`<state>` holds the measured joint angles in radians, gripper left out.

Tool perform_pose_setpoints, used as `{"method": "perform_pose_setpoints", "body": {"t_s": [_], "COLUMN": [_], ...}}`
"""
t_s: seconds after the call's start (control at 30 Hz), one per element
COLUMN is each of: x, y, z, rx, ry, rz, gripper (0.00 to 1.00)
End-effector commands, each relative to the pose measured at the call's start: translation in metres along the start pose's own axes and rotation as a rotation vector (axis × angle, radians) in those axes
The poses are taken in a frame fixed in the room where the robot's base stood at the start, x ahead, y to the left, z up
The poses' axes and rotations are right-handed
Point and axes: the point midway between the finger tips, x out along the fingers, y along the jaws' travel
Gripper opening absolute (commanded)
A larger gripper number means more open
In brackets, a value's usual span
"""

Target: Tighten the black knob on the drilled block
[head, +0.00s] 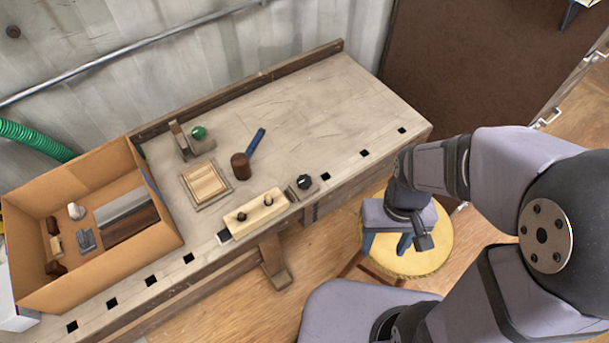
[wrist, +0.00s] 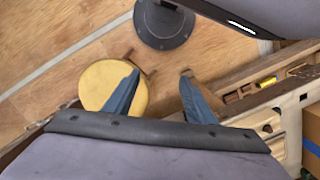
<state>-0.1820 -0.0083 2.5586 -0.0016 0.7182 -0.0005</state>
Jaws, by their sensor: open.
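A black knob (head: 304,181) with a small pale mark sits on a small grey-brown block (head: 296,193) near the bench's front edge. My gripper (head: 387,243) is right of the knob, off the bench's front edge and over the yellow stool. Its blue fingers are apart with nothing between them, as the wrist view (wrist: 160,82) also shows. The knob cannot be made out in the wrist view.
The workbench (head: 345,100) is clear at its back right. A wooden tray (head: 206,184), a brown-headed mallet (head: 241,166) and a green-knobbed fixture (head: 198,133) stand behind the pale block. An open cardboard box (head: 160,190) with several items fills the left. The round stool (head: 430,245) stands in front.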

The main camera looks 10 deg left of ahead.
Motion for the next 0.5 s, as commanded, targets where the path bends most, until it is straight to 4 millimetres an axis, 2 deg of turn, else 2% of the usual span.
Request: {"method": "perform_pose_setpoints", "body": {"t_s": [0.07,0.17,0.37,0.5], "x": [0.013,0.024,0.042,0.039], "y": [-0.017,-0.039,-0.100,-0.137], "z": [0.000,-0.019,-0.089,-0.147], "rx": [-0.083,-0.179,-0.355,-0.471], "ry": [-0.063,-0.096,-0.079,-0.017], "rz": [0.013,0.032,0.056,0.050], "gripper": [0.50,0.50,0.50,0.50]}}
